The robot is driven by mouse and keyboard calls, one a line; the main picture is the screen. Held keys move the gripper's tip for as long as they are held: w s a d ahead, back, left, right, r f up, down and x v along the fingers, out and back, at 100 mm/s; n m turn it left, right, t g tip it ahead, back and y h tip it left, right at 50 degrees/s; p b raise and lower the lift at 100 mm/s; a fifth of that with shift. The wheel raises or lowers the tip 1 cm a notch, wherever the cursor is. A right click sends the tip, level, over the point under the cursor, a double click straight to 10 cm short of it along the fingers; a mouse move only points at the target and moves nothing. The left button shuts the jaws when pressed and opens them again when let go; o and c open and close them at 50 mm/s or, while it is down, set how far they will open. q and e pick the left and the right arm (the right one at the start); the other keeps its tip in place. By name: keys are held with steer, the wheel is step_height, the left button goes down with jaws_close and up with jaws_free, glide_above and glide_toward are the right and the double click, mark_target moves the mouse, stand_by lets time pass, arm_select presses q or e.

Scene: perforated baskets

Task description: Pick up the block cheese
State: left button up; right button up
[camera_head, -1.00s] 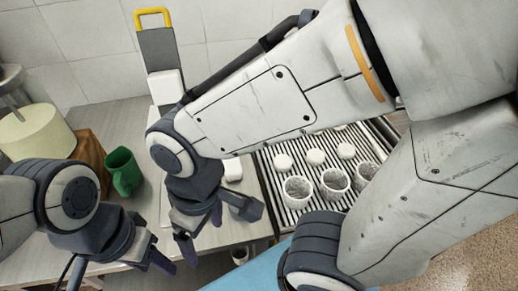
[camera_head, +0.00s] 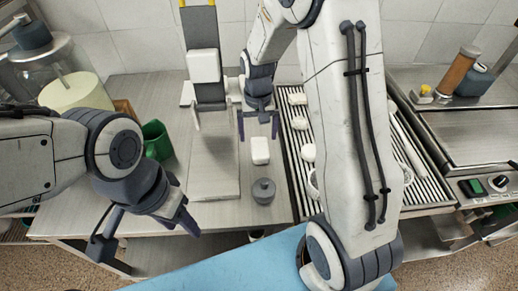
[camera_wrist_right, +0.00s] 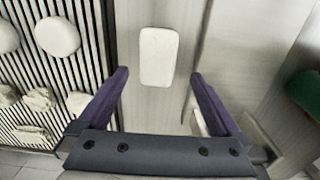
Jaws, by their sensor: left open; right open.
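The block cheese is a small white rounded block (camera_head: 260,152) lying on the steel counter, between the slicer and the grill. In the right wrist view the white block (camera_wrist_right: 158,56) lies just beyond and between the purple fingertips. My right gripper (camera_head: 258,137) is open and empty, pointing down just behind the block in the head view. The right wrist view shows its spread fingers (camera_wrist_right: 159,76), with nothing between them. My left gripper (camera_head: 146,232) is open and empty, in front of the counter's left edge, well away from the block.
A dark grey round lidded object (camera_head: 263,190) is in front of the block. The upright slicer (camera_head: 203,66) with its pale base (camera_head: 213,180) is to the left. A ridged grill (camera_head: 294,160) with white round items is to the right. A green mug (camera_head: 157,140) stands left.

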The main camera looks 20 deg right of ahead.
mark_target(260, 146)
steer(key=f, duration=0.3)
steer(key=f+p, duration=0.1)
steer(key=f, duration=0.1)
steer(key=shift+s+d, duration=0.1)
steer(key=shift+s, duration=0.3)
steer(key=shift+f, duration=0.4)
steer(key=c, duration=1.5)
steer(key=shift+w, duration=0.1)
jaws_close()
steer(key=shift+r, duration=0.15)
